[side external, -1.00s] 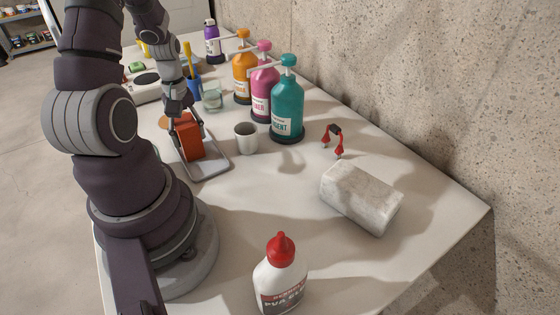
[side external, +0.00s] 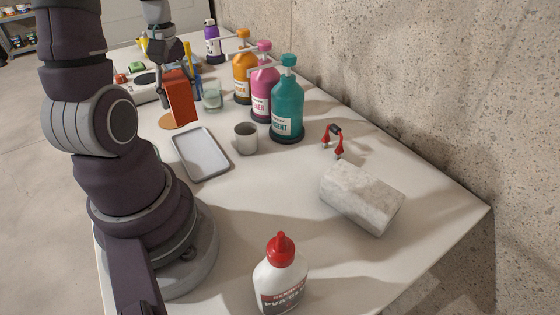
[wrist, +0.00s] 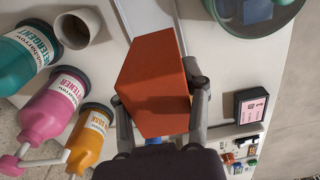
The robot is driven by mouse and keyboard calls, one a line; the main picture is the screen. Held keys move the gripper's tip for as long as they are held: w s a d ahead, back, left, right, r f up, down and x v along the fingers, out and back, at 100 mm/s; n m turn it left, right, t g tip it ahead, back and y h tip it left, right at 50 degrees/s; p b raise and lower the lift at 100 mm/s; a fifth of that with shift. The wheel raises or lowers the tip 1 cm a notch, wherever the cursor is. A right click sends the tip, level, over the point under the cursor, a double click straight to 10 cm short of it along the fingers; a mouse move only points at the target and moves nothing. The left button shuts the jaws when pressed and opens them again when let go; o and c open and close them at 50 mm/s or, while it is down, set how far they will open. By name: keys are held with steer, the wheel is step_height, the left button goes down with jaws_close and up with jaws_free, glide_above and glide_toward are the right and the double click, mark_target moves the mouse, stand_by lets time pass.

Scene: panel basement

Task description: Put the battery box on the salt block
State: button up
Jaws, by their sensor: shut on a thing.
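The battery box, an orange-red box (side external: 180,97), is held in my gripper (side external: 172,75) above the far part of the table. In the wrist view the box (wrist: 152,85) fills the space between the two fingers of my gripper (wrist: 160,100), which press on its sides. The box looks slightly tilted and clear of the grey tray (side external: 202,160). The salt block, a pale whitish-grey block (side external: 360,198), lies on the right part of the table with nothing on it. It is well away from my gripper.
A metal cup (side external: 245,138) stands beside the tray, with teal (side external: 287,105), pink (side external: 264,85) and orange (side external: 242,70) pump bottles behind. A white glue bottle (side external: 281,275) stands in front.

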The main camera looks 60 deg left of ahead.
steer(key=w+d+r+m, duration=0.1)
steer(key=w+d+m, duration=0.3)
steer(key=d, duration=0.2)
steer(key=w+d+r+m, duration=0.1)
steer(key=w+d+m, duration=0.2)
steer(key=d+m, duration=0.3)
steer(key=s+d+m, duration=0.2)
steer(key=d+m, duration=0.5)
steer(key=d, duration=0.6)
glide_above(364, 184)
steer(key=s, duration=0.1)
steer(key=shift+a+f+m, duration=0.15)
steer(key=shift+f+m, duration=0.15)
steer(key=shift+f, duration=0.45)
steer(key=shift+w, duration=0.3)
steer(key=shift+w+f, duration=0.15)
steer(key=shift+f, duration=1.65)
